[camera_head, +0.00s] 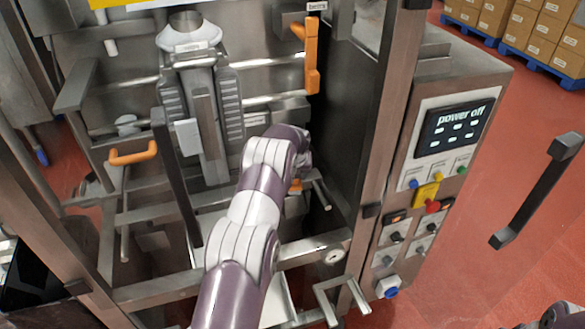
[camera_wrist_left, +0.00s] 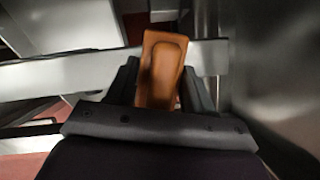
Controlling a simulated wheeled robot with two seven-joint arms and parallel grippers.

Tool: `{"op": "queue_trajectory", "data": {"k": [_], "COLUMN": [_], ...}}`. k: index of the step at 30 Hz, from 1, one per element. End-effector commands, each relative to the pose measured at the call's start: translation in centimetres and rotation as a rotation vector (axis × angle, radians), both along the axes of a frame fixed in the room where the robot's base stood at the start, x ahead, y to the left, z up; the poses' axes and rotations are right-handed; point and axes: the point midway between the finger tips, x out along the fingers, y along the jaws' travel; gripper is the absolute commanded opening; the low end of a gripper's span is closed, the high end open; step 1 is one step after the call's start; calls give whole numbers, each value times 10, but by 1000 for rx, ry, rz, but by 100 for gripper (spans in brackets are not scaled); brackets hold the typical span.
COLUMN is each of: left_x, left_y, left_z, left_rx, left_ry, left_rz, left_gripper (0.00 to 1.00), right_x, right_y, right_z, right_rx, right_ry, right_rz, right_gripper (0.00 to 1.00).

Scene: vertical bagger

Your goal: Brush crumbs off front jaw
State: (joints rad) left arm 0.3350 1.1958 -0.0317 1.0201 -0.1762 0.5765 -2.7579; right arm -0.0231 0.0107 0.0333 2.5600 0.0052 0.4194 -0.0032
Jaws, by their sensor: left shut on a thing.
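My left gripper (camera_wrist_left: 160,90) is shut on an orange-brown handle (camera_wrist_left: 160,62), probably the brush, in the left wrist view. Its bristles are not visible. In the head view my left arm reaches into the bagger's open frame, and a small bit of orange (camera_head: 295,186) shows beside the mostly hidden gripper. A flat metal bar (camera_wrist_left: 70,74) runs across behind the handle in the wrist view; I cannot tell whether it is the front jaw or whether the brush touches it. No crumbs can be made out. My right gripper is not in view.
The forming tube (camera_head: 190,45) stands above the arm. Orange handles (camera_head: 133,154) are on the frame and door. The control panel (camera_head: 455,127) at right reads "power off". A dark door handle (camera_head: 537,190) stands out at far right. Pallets of boxes (camera_head: 535,30) are at the back.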

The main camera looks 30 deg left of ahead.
Motion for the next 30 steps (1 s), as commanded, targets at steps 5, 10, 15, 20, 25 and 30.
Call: {"op": "queue_trajectory", "data": {"k": [5,10,15,20,25,30], "left_x": [-14,-4,9,13,6,-2], "left_y": [9,21,36,40,46,46], "left_z": [-2,-8,-7,-2,3,5], "left_rx": [-4,-1,0,-4,-2,-2], "left_ry": [14,9,8,10,10,11], "left_rz": [3,3,3,2,2,1], "left_gripper": [19,19,19,19,19,19], "right_x": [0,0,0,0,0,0], "right_y": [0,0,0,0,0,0], "right_z": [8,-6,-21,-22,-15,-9], "right_rx": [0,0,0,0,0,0], "right_ry": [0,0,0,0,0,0], "right_rz": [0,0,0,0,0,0], "right_gripper": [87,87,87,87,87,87]}}
